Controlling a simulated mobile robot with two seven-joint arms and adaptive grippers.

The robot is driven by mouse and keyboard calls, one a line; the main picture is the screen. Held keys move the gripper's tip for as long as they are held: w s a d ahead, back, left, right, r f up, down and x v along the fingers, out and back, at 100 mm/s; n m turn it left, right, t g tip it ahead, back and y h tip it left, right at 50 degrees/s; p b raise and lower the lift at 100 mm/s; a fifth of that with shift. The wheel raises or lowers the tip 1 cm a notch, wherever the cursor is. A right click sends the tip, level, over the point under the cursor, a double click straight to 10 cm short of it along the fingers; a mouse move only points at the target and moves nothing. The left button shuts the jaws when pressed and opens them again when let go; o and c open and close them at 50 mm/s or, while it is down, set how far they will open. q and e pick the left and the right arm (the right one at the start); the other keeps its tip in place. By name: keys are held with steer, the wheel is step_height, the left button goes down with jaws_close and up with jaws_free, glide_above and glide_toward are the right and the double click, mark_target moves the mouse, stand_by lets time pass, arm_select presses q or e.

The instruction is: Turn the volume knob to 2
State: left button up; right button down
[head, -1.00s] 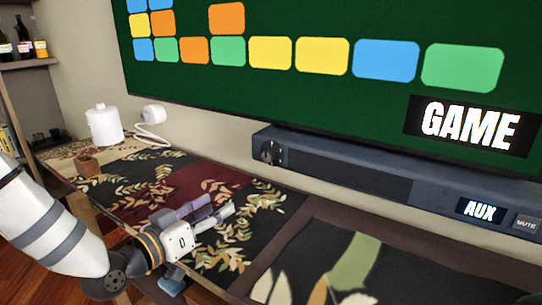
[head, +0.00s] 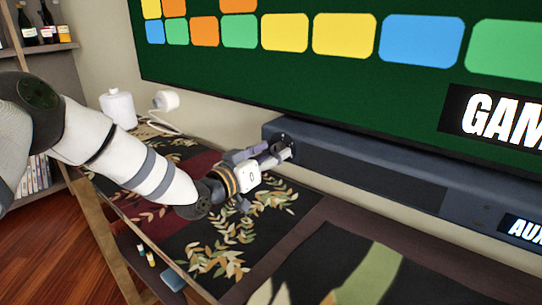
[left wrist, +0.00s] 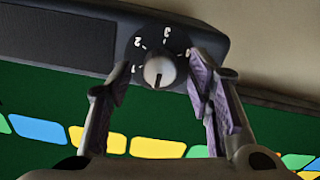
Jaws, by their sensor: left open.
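The volume knob (left wrist: 158,72) is a small round silver-grey knob on a black dial with white numerals, at one end of the dark soundbar (left wrist: 60,42). The wrist picture shows the scene upside down; the knob's dark pointer line points down in it, away from the numerals that I can read. My left gripper (left wrist: 160,77) is open, with a finger on each side of the knob. I cannot tell whether either finger touches it. In the head view my left gripper (head: 286,153) is at the soundbar's left end and hides most of the knob. My right gripper is not in view.
A large TV screen (head: 330,70) with coloured tiles is above the soundbar. The cabinet top has a patterned cloth (head: 225,255). A white jar (head: 118,108) and a white cylinder with a cord (head: 166,100) stand at the back left. A shelf with bottles is far left.

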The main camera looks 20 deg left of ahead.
arm_select(q)
jaws_close()
steer(key=shift+r+m, duration=0.1)
steer(key=shift+m, duration=0.2)
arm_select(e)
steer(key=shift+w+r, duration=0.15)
arm_select(q)
steer(key=m+p, duration=0.2)
steer(key=m, duration=0.2)
steer(key=shift+r+m, duration=0.15)
steer(key=shift+m, duration=0.15)
steer(key=m+p, duration=0.1)
steer(key=m, duration=0.4)
steer(key=shift+d+p, duration=0.1)
steer(key=shift+p, duration=0.25)
steer(key=m, duration=0.4)
steer(key=shift+p, duration=0.35)
steer(key=m, duration=0.3)
steer(key=shift+m, duration=0.3)
steer(key=m, duration=0.5)
steer(key=shift+f+m+p, duration=0.25)
steer(key=shift+m+p, duration=0.15)
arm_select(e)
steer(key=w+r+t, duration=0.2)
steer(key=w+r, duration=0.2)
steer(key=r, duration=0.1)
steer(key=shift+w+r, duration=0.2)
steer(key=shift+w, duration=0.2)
